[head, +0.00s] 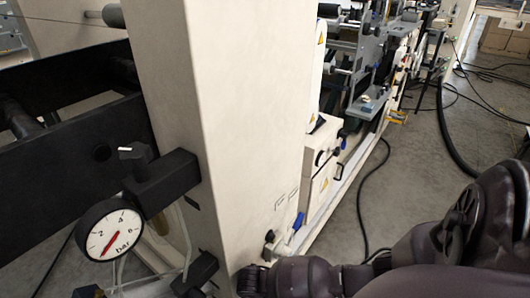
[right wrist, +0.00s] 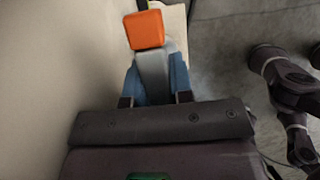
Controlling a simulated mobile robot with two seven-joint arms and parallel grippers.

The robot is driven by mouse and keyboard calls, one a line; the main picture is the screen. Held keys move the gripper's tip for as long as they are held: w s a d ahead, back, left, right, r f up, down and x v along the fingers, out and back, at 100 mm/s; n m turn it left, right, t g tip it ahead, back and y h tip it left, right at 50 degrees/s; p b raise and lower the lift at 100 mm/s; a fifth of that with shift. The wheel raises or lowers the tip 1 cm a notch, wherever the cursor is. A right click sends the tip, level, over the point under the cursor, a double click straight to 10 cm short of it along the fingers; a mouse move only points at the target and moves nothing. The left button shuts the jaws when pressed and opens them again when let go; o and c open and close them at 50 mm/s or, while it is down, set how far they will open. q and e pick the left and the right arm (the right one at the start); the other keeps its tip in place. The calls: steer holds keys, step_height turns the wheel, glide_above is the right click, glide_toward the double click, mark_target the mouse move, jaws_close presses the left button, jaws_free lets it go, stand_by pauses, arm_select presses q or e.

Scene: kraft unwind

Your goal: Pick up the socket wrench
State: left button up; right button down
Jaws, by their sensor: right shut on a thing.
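In the right wrist view, my right gripper (right wrist: 154,82) is shut, its blue fingers on either side of a grey piece with an orange block at its far end. I take this piece to be the socket wrench (right wrist: 152,68), though its full shape is hidden. A pale surface lies close on the left. In the head view my right arm reaches in from the right to the foot of the cream column; its gripper and the wrench cannot be made out there. My left gripper is in neither view.
The tall cream column (head: 222,120) blocks much of the head view. A pressure gauge (head: 109,230) and black bracket (head: 165,180) project left of it. Machine units (head: 325,165) stand behind. Open grey floor (head: 425,165) with black cables (head: 363,205) lies to the right.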

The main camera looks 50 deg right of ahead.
step_height(320, 180, up, 6)
steer(key=shift+f+p, duration=0.15)
steer(key=shift+p, duration=0.85)
arm_select(q)
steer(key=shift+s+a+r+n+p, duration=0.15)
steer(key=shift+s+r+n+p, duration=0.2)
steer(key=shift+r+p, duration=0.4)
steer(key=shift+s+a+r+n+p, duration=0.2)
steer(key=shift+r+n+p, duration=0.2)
steer(key=shift+p, duration=0.6)
arm_select(e)
steer(key=s+d, duration=0.1)
steer(key=s, duration=1.8)
steer(key=shift+s+d+f, duration=0.15)
steer(key=shift+d+f, duration=0.1)
steer(key=shift+f, duration=0.2)
steer(key=shift+s, duration=0.15)
